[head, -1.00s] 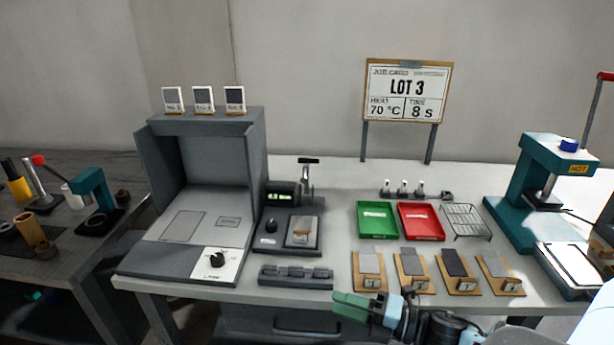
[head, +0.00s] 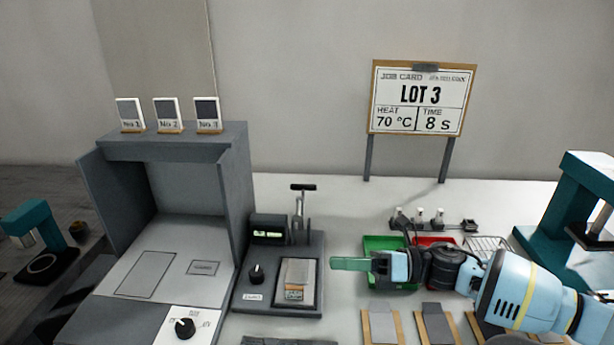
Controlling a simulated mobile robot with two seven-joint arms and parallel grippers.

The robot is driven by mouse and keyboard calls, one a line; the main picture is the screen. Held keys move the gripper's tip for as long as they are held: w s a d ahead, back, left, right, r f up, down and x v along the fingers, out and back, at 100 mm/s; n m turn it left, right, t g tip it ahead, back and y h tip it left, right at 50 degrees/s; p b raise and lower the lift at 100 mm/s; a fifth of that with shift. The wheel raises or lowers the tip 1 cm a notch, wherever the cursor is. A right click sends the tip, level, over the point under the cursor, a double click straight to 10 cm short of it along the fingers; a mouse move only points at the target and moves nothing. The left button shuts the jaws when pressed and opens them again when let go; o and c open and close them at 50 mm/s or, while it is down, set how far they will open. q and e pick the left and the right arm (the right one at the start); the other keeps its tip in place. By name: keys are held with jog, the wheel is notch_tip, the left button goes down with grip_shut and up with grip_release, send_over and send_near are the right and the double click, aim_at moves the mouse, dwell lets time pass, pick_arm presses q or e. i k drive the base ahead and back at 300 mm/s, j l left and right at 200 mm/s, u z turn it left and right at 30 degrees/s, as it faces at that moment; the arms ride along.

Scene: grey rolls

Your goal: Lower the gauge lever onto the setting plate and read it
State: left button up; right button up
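The gauge (head: 318,245) is a dark base with a small lit green display (head: 268,234), a black knob (head: 256,274) and an upright post. Its lever (head: 303,188) has a black T-shaped handle and stands raised at the back. A light grey plate (head: 298,270), seemingly the setting plate, lies on the gauge's right half below the lever. The display's digits are too small to read. My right gripper (head: 350,263), with green fingers pointing left, is just right of the gauge; I see the fingers side-on, so their gap is hidden. My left gripper is not in view.
A grey booth (head: 243,185) with three sample cards on top stands left of the gauge. Green (head: 385,243) and red (head: 425,241) trays, a wire rack (head: 487,243) and a teal press (head: 575,200) are at the right. A job card (head: 421,98) reads LOT 3, 70 °C, 8 S.

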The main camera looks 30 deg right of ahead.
aim_at(301, 205)
jog(key=i+l, duration=0.75)
